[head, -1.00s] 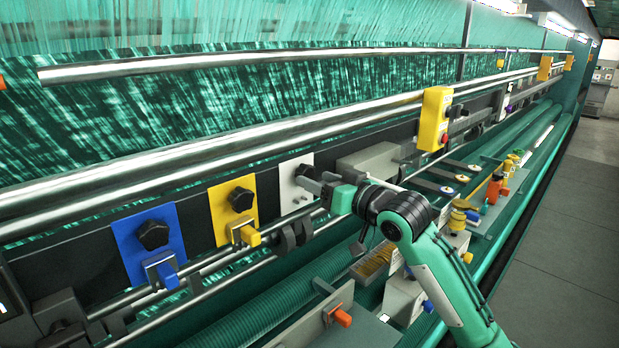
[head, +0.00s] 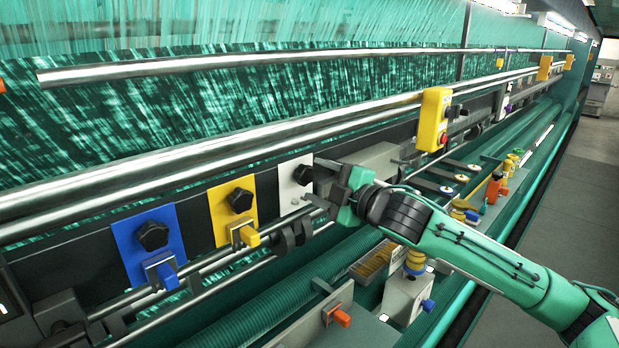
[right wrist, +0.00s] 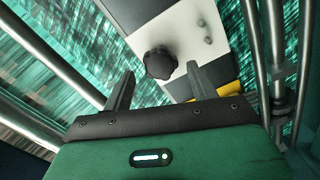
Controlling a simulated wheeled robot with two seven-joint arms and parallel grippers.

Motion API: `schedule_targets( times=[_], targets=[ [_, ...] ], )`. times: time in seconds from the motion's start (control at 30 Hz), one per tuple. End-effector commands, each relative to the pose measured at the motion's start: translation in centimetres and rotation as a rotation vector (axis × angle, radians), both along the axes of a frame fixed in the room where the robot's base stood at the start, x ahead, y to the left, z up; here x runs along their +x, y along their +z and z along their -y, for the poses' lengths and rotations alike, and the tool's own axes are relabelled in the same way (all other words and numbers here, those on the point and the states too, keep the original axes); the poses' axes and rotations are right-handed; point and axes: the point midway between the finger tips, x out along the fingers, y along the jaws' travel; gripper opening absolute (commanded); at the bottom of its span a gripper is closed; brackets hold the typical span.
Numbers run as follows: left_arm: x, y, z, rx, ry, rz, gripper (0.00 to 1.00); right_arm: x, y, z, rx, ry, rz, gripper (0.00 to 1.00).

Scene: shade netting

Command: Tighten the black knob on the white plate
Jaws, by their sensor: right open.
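The white plate (head: 291,198) is on the dark machine rail, right of a yellow plate, in the head view. Its black knob (head: 303,175) sits on its upper part, with my right gripper (head: 322,181) close at its right. In the right wrist view the lobed black knob (right wrist: 160,63) shows whole on the white plate (right wrist: 190,52), between the directions of my two open fingertips (right wrist: 160,74). Clear gaps show on both sides of the knob, and nothing is gripped. I cannot tell how far the fingertips are from the plate. My left gripper is not in view.
A yellow plate (head: 222,221) and a blue plate (head: 126,243), each with a black knob, are to the left. A yellow switch box (head: 432,118) stands out at the right. Long metal bars (head: 200,160) run above the plates.

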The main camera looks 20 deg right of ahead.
Motion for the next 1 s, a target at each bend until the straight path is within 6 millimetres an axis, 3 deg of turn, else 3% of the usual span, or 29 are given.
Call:
schedule_targets(
  times=[0.6,0.83,0.87,1.0],
  targets=[
    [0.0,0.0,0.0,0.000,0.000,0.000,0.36,2.4,0.0,-0.8,0.006,-0.001,-0.001,0.59],
    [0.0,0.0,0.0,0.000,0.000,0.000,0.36,2.6,0.0,-0.9,0.004,-0.001,-0.003,0.59],
    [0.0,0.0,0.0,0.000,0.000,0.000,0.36,2.6,0.0,-0.9,0.005,-0.001,-0.002,0.57],
    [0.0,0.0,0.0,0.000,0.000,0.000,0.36,2.6,0.0,-0.9,0.005,-0.001,-0.002,0.30]
  ],
)
